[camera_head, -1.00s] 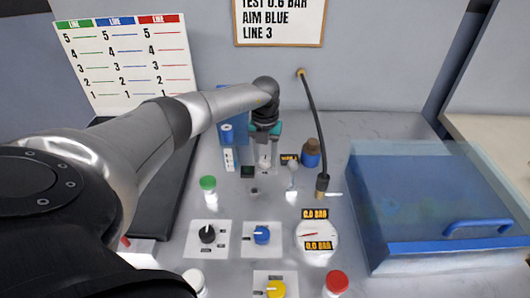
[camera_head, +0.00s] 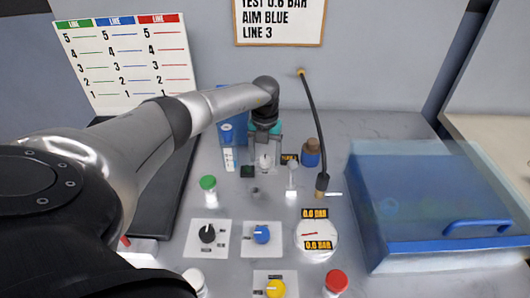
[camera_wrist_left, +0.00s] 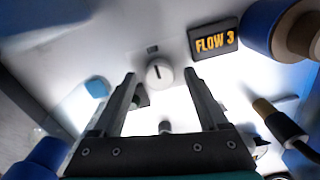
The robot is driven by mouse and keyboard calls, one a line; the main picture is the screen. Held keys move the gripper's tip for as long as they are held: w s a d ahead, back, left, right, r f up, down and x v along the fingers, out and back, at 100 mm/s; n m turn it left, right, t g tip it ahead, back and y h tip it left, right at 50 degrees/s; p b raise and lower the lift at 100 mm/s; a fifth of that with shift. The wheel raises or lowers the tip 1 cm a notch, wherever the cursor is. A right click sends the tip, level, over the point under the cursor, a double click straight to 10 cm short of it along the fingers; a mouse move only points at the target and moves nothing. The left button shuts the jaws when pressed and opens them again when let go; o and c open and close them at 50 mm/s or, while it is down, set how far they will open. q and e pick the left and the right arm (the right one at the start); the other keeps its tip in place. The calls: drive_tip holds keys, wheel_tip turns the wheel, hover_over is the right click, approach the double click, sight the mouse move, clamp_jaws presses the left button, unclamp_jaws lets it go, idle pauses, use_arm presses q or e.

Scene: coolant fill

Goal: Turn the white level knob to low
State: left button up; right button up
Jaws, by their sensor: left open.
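The white knob (camera_wrist_left: 159,73) has a dark pointer line and shows ahead of my left gripper in the left wrist view. In the head view the white knob (camera_head: 265,161) is small and partly framed by the fingers. My left gripper (camera_wrist_left: 161,76) is open, with one finger to each side of the knob in the picture. I cannot tell how much gap is left between fingertips and knob. In the head view my left gripper (camera_head: 265,148) points down over the back of the panel. A dark display reading "FLOW 3" (camera_wrist_left: 213,41) is right of the knob. My right gripper is not in view.
A blue bottle with brown cap (camera_head: 311,157) and a black hose (camera_head: 312,120) stand right of the gripper. A blue column (camera_head: 228,135) is at left. Black (camera_head: 207,233), blue (camera_head: 261,234) and yellow (camera_head: 275,288) knobs lie nearer. A blue lidded box (camera_head: 430,205) fills the right.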

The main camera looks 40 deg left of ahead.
sight(265, 159)
use_arm(q)
wheel_tip(265, 159, up, 15)
drive_tip(key=p, duration=0.1)
drive_tip(key=shift+r, duration=0.15)
idle(0.6)
